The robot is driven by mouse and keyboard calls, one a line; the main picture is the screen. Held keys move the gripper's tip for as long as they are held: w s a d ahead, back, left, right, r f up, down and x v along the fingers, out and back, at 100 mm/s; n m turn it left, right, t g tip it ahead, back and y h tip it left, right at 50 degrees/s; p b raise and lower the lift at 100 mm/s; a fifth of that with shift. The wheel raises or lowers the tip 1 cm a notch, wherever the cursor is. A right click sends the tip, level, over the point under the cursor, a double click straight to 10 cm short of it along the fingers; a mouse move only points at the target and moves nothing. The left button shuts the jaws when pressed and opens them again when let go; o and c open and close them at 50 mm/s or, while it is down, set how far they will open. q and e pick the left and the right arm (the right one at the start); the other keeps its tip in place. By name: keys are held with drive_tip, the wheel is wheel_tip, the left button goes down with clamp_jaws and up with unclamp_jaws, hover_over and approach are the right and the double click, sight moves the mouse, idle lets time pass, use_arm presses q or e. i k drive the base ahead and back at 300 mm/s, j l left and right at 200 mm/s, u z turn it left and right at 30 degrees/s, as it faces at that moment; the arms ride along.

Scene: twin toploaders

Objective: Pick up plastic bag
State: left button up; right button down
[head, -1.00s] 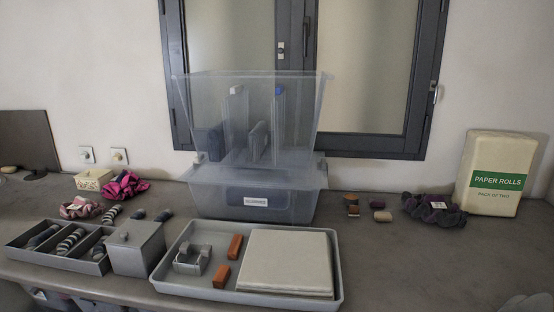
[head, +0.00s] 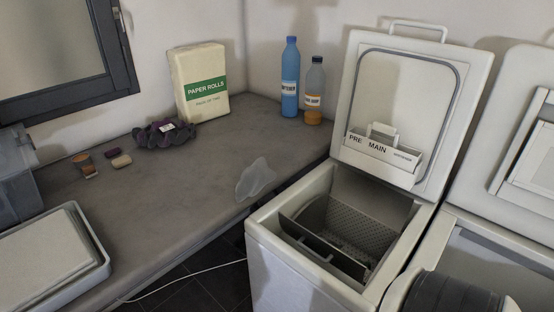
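A translucent, pale grey plastic bag (head: 256,180) lies crumpled on the grey counter, close to its front edge and left of the open toploader. Part of it seems to reach the counter's edge. Nothing is touching it. Neither of my grippers shows in the head view, so I cannot see their state.
An open toploader (head: 262,250) with its lid up stands right of the counter (head: 200,200). A grey tray (head: 95,255) is at left.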

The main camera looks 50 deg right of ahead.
sight(254, 178)
drive_tip(key=z, duration=1.3)
